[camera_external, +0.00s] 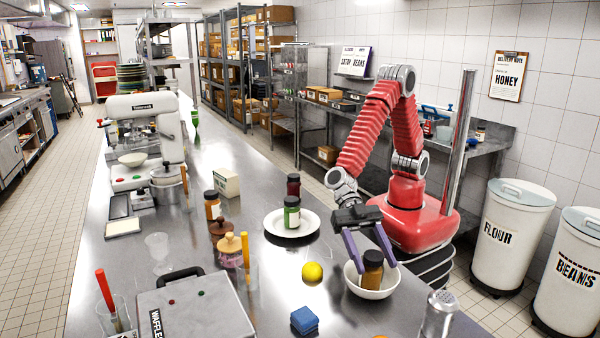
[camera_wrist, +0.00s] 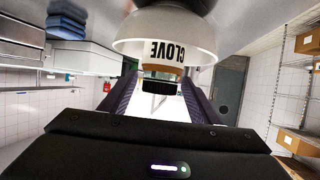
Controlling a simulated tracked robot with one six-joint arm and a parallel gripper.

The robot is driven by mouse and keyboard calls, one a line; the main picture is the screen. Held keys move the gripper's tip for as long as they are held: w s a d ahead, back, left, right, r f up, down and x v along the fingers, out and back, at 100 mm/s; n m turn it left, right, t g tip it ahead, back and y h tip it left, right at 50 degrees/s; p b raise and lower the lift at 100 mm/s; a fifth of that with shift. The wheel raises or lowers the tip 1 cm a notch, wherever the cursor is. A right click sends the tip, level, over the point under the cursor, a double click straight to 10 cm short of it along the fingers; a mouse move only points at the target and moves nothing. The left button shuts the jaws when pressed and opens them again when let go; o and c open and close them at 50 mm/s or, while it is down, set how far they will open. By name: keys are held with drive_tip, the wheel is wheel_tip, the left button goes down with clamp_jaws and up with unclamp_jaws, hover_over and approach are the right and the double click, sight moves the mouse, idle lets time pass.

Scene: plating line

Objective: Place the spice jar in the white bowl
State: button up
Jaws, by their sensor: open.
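The spice jar (camera_external: 372,272), brown with a dark lid, stands inside the white bowl (camera_external: 352,284) on the steel counter. My gripper (camera_external: 375,264) reaches down over the bowl, its two purple fingers on either side of the jar and spread apart. In the wrist view the jar (camera_wrist: 165,52) shows upside down, with a CLOVE label and dark lid between the open fingers (camera_wrist: 160,95). The bowl's white wall (camera_wrist: 126,38) curves around it there. Whether a finger touches the jar is hard to tell.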

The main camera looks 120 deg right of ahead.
drive_tip(key=v, duration=1.2)
drive_tip(key=shift+r, duration=0.1)
idle(0.4)
drive_tip(key=w+d+r+m+t+h, duration=0.65)
drive_tip(key=d+r+t, duration=0.25)
drive_tip(key=d, duration=0.4)
drive_tip(key=s+d+r+m+h, duration=0.1)
drive_tip(key=s+d+m+h, duration=0.15)
drive_tip(key=d, duration=0.35)
drive_tip(key=s+d+r+m+h, duration=0.1)
drive_tip(key=d+r+h, duration=0.15)
drive_tip(key=d, duration=0.35)
drive_tip(key=s+d+f+m+g+h, duration=0.35)
drive_tip(key=s+d, duration=0.25)
drive_tip(key=s, duration=0.5)
drive_tip(key=s+a+f+m+g+y, duration=0.1)
drive_tip(key=s+f, duration=0.1)
drive_tip(key=s, duration=0.5)
drive_tip(key=s+a+f+m+g, duration=0.1)
drive_tip(key=s+f+g, duration=0.1)
drive_tip(key=s, duration=0.5)
drive_tip(key=shift+a+f+y, duration=0.2)
drive_tip(key=shift+f+y, duration=0.2)
drive_tip(key=shift+f, duration=0.15)
